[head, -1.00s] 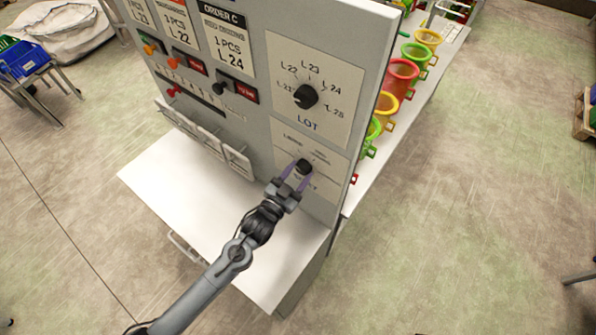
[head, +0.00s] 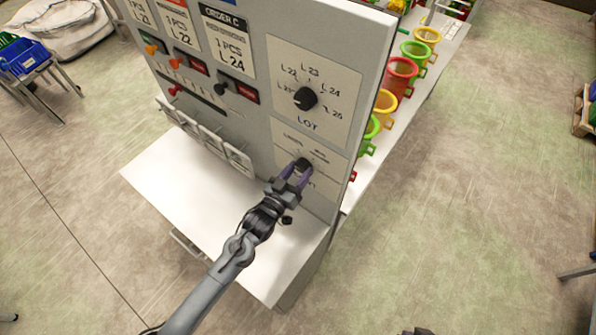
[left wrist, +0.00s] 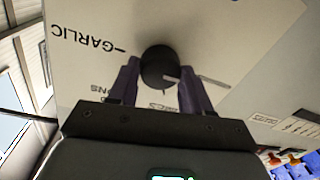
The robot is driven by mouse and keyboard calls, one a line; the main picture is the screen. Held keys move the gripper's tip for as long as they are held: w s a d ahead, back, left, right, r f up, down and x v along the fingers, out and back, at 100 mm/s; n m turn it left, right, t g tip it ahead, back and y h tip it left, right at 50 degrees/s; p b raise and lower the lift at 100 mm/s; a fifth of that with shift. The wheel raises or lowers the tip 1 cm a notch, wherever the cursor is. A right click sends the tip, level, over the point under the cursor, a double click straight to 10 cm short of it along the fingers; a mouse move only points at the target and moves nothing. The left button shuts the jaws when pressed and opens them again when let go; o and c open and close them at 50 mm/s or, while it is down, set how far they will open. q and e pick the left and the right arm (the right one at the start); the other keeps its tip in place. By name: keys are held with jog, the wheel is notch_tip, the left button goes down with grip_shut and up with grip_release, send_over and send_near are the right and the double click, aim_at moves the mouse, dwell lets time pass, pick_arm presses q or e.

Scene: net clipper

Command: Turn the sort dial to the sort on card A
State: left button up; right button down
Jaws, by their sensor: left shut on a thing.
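The sort dial (head: 302,164) is a round black knob on the lower light plate of the panel, below the LOT dial. My left gripper (head: 296,174) is shut on it, with one purple finger on each side. In the left wrist view, the knob (left wrist: 159,66) sits between the fingers. A pale mark on it points to the right of that picture, and an upside-down GARLIC label (left wrist: 84,40) is on the left. The fingers hide part of the other labels. Three order cards show at the panel's top; card C (head: 230,45) is the rightmost, and the left ones are cut off.
The LOT dial (head: 305,98) is just above. Levers (head: 219,88) and several pale flaps (head: 238,157) are to the left. A white shelf (head: 190,195) juts out below. Coloured bins (head: 400,75) stand behind the panel.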

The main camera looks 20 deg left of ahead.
pick_arm(q)
jog(key=o, duration=1.1)
jog(key=shift+c, duration=0.2)
jog(key=shift+s+a+f, duration=0.1)
jog(key=shift+s, duration=0.5)
jog(key=s+a+b, duration=0.2)
jog(key=s, duration=0.7)
jog(key=shift+s+b, duration=0.25)
jog(key=shift+b, duration=0.05)
jog(key=shift+d, duration=0.1)
